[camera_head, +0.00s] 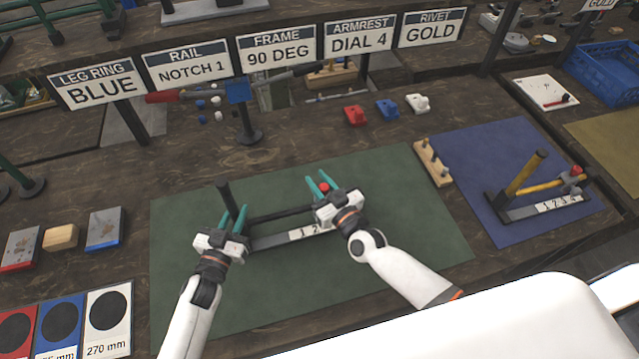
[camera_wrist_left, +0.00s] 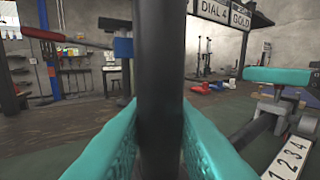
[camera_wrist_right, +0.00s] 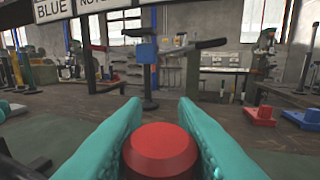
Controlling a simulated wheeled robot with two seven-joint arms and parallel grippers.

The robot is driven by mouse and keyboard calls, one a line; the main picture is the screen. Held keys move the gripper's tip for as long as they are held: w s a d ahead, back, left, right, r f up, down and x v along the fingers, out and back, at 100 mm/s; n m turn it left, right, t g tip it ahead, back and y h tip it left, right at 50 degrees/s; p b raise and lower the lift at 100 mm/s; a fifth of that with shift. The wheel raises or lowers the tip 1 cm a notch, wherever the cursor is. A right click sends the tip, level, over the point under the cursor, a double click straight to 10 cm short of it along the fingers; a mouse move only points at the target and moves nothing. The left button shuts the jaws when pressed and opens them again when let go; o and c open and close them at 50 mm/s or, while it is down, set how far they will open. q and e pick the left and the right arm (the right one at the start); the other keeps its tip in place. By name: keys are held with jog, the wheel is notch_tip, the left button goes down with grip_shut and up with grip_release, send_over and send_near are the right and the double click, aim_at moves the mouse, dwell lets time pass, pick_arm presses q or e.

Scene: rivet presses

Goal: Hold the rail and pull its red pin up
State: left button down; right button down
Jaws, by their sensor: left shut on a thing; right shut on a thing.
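The rail (camera_head: 275,239) lies on the green mat, with a numbered strip on its front face. Its dark upright post (camera_head: 224,193) stands at the left end. My left gripper (camera_head: 234,221) is shut on this post; in the left wrist view the black post (camera_wrist_left: 160,80) stands between the teal fingers. The red pin (camera_head: 324,187) is at the rail's right part. My right gripper (camera_head: 321,187) is shut on it; in the right wrist view the round red head (camera_wrist_right: 160,150) sits between the fingers. The pin's lower part is hidden.
The green mat (camera_head: 390,220) is clear around the rail. A wooden block with pegs (camera_head: 433,163) stands at its right edge. A blue mat (camera_head: 470,160) to the right holds a similar assembly with a yellow lever (camera_head: 525,173). Red, blue and white blocks (camera_head: 387,109) lie behind, below the signs.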

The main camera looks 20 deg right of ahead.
jog(key=shift+r, duration=0.15)
jog(key=c, duration=1.1)
grip_release()
jog(key=shift+c, duration=0.2)
jog(key=shift+s, duration=0.1)
jog(key=v, duration=1.1)
jog(key=shift+s+d, duration=0.2)
jog(key=shift+s, duration=0.2)
